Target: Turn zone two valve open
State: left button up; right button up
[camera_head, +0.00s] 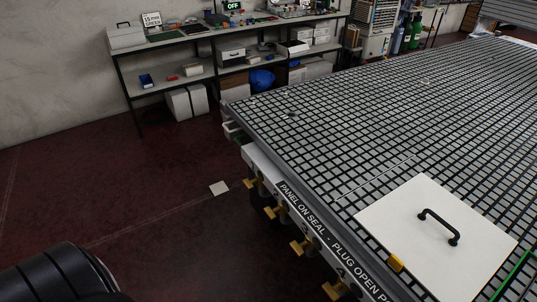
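Several brass-yellow valves stick out in a row below the near left edge of the grid table (330,150). The farthest valve (250,183) is followed towards me by a second valve (271,211), a third valve (300,247) and a nearest valve (337,290) at the bottom of the picture. I cannot tell from any legible label which one is zone two, nor whether each is open or shut. Neither of my grippers is in view; only a black part of my own arm shows at the bottom left, apart from the valves.
A white panel (400,225) with a black handle (440,227) and a yellow block (396,263) lie on the table's near part. A lettered strip (330,235) runs along its edge. A workbench (220,35) stands at the back wall. The red floor left of the table is mostly clear.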

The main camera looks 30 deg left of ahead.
aim_at(271, 214)
jog(key=u, duration=1.05)
jog(key=i+j+z, duration=0.15)
jog(key=z, duration=0.3)
jog(key=j+z, duration=0.25)
jog(key=z, duration=0.2)
jog(key=i+j+z, duration=0.1)
jog(key=j+z, duration=0.2)
jog(key=z, duration=0.15)
